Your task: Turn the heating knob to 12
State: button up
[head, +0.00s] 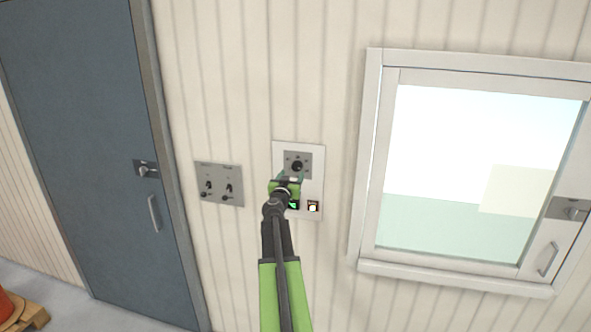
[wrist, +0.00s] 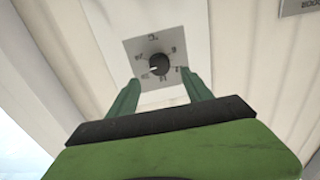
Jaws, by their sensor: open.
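The heating knob (head: 297,166) is a round black dial on a small grey square plate, set in the upper part of a white wall panel (head: 318,185). In the wrist view the knob (wrist: 158,64) has a light pointer mark toward its left side; the marks around it are too blurred to read. My gripper (head: 289,178) is open in front of the panel, just below the knob. In the wrist view its two green fingers (wrist: 160,92) stand apart, their tips at the plate's lower edge, with nothing between them. I cannot tell whether they touch the plate.
A grey switch plate (head: 219,184) with toggles is left of the panel. The lower panel carries small dark switches (head: 313,206), partly hidden by my arm. A window (head: 470,170) is at right, a blue-grey door (head: 85,140) at left. An orange reel on a pallet (head: 30,315) is lower left.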

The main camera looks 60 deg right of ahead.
aim_at(296, 168)
jog(key=x, duration=0.7)
grip_shut()
jog(key=shift+w, duration=0.1)
